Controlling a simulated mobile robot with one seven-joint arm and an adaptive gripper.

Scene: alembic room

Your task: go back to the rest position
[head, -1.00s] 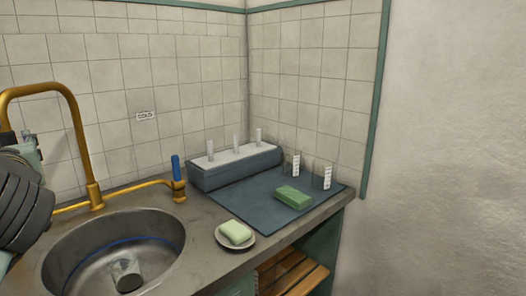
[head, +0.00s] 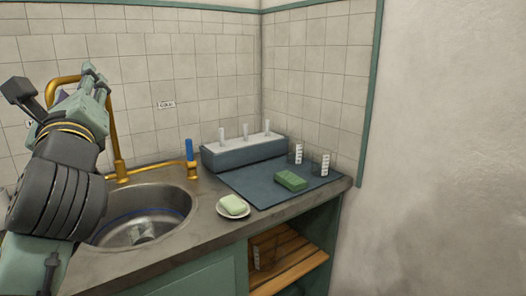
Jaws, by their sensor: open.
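My gripper (head: 52,90) is at the upper left of the head view, raised in front of the tiled wall and the brass faucet (head: 116,130). Its fingers are spread and no object shows between them. My arm hides the left part of the sink (head: 182,205) and part of the faucet. A clear glass vessel (head: 142,232) lies in the sink basin.
A soap dish (head: 233,214) with pale green soap sits by the sink. A blue mat (head: 248,184) bears a green sponge (head: 290,181) and two beakers (head: 320,164). A rack (head: 243,154) with tubes stands behind. An open wooden shelf (head: 300,265) is below.

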